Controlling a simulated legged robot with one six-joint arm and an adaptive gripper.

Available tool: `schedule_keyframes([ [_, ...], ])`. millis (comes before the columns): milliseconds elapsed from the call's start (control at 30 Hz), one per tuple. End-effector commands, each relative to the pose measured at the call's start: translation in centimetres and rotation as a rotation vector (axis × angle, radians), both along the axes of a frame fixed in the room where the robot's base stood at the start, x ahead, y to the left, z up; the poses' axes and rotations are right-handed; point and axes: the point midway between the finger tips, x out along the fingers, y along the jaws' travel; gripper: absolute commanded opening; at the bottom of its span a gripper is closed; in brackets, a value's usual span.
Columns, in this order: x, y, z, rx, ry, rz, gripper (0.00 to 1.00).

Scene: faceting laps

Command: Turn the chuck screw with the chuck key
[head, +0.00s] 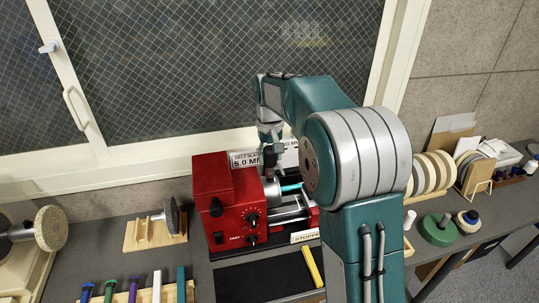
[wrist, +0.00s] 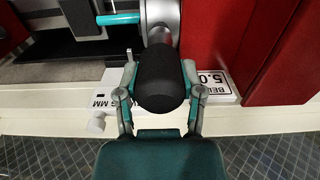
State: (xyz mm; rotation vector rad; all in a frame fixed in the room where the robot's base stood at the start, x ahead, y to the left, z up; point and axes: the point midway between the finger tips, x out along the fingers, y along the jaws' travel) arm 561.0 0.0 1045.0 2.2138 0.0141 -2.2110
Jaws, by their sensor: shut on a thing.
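My gripper (wrist: 161,88) is shut on the black handle of the chuck key (wrist: 160,75), one finger on each side. The key's metal shank points at the grey chuck (wrist: 165,8) of the red lathe. The key's tip and the chuck screw are hidden behind the handle, so I cannot tell whether they are engaged. In the head view my gripper (head: 270,150) is above the chuck (head: 272,190), small and partly hidden by my arm. A cyan rod (wrist: 118,18) sticks out of the chuck.
The red lathe (head: 215,180) stands on a grey bench, with a belt slack sign (head: 245,159) behind it. A yellow stick (head: 313,267) lies in front. Coloured sticks (head: 134,290) and a wheel on a wooden stand (head: 172,214) are left; discs (head: 432,172) are right.

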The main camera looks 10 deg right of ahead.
Motion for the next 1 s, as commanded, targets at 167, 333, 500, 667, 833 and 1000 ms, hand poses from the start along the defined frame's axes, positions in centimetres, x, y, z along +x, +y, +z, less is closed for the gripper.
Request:
schedule_keyframes([
  [167,0.0,0.0,-0.3,0.0,0.0,0.0,0.01],
  [333,0.0,0.0,-0.6,0.0,0.0,0.0,0.01],
  [500,0.0,0.0,-0.9,0.0,0.001,0.0,0.01],
  [667,0.0,0.0,-1.2,0.0,0.001,0.0,0.01],
  [833,0.0,0.0,-1.5,0.0,0.0,0.0,0.01],
  [1000,0.0,0.0,-1.6,0.0,0.0,0.016,0.01],
])
